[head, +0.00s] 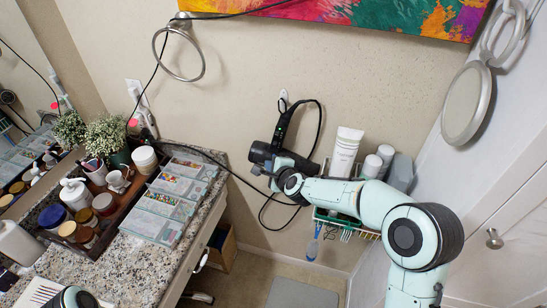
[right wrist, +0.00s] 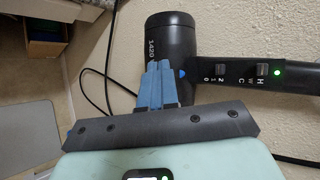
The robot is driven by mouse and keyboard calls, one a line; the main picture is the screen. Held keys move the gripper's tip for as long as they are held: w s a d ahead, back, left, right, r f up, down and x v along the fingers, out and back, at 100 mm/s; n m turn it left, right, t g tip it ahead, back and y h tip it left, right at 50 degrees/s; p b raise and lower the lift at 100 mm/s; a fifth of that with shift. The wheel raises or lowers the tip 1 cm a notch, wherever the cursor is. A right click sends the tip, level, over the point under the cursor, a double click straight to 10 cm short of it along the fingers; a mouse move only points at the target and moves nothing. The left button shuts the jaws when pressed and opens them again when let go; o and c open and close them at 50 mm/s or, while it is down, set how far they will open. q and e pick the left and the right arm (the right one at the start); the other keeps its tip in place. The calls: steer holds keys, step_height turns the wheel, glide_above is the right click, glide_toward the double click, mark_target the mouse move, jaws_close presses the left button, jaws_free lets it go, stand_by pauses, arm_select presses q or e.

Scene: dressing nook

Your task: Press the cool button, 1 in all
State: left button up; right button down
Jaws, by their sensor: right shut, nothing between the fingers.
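The black hair dryer (head: 274,150) hangs at the wall beside the counter. In the right wrist view the hair dryer (right wrist: 170,38) has its barrel at top centre and its handle running right, with slide switches marked H, C and 2, 0 and a lit green light. A small blue cool button (right wrist: 183,74) shows where handle meets barrel. My right gripper (head: 272,170) is at the dryer; in its wrist view the right gripper's blue fingers (right wrist: 158,66) are shut and empty, just left of the button. Contact with the barrel cannot be told. My left gripper is out of view.
A wire basket (head: 345,222) with a white tube (head: 345,150) and bottles is on the wall right of the dryer. The granite counter (head: 130,262) at left holds a tray of jars and clear bead boxes (head: 165,205). A black cord (head: 320,125) loops around the dryer.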

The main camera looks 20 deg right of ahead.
steer(key=shift+s+a+r, duration=0.15)
steer(key=shift+s+a, duration=0.8)
steer(key=shift+s, duration=0.3)
steer(key=s+f+n+g, duration=0.4)
steer(key=s+f, duration=0.5)
steer(key=f, duration=0.4)
steer(key=s+f+n+g, duration=0.3)
steer(key=s+f+n, duration=0.35)
steer(key=f, duration=0.75)
steer(key=s+a+f+n+g+y, duration=0.1)
steer(key=s+f+n+g, duration=0.2)
steer(key=s, duration=1)
steer(key=s+a+f+n+g+y, duration=0.1)
steer(key=s+f, duration=0.4)
steer(key=s, duration=0.8)
steer(key=shift+s+a+f+n+g+p, duration=0.35)
steer(key=shift+a+n+g, duration=0.35)
steer(key=shift+n+g, duration=0.55)
